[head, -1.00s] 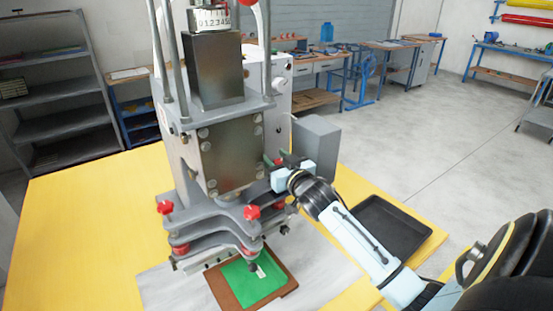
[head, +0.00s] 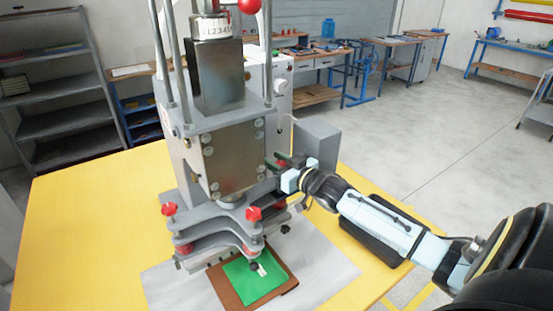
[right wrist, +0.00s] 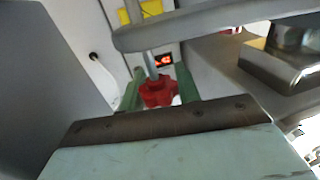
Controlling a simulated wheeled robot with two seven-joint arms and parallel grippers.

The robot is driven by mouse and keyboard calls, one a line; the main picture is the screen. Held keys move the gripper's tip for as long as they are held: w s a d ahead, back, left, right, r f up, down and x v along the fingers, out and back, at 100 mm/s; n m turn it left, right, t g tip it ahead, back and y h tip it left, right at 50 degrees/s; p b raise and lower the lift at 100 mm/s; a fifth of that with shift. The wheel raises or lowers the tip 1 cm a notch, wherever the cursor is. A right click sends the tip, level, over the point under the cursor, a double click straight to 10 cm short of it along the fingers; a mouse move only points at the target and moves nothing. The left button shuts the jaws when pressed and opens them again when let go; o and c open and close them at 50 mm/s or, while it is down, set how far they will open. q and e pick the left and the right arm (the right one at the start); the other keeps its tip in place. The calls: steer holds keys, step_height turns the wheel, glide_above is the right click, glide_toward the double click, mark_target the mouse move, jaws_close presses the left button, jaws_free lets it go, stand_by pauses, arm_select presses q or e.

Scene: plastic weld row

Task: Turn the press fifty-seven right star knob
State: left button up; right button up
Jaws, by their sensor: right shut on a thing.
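The press (head: 232,155) stands on the yellow table, with a grey plate clamp low at its front. In the right wrist view a red star knob (right wrist: 158,92) on a pale rod sits between the green fingertips of my right gripper (right wrist: 160,90), which is shut on it. My left gripper is out of view.
A green sheet (head: 250,283) on a brown board (head: 222,288) lies below the clamp. A black tray (head: 368,238) is partly behind my right arm. A grey box (head: 318,142) is close beside the right gripper. The yellow table (head: 80,230) is clear at left.

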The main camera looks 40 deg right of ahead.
steer(key=o, duration=1)
steer(key=shift+c, duration=0.2)
steer(key=shift+s, duration=0.15)
steer(key=s, duration=1.3)
steer(key=shift+d, duration=0.4)
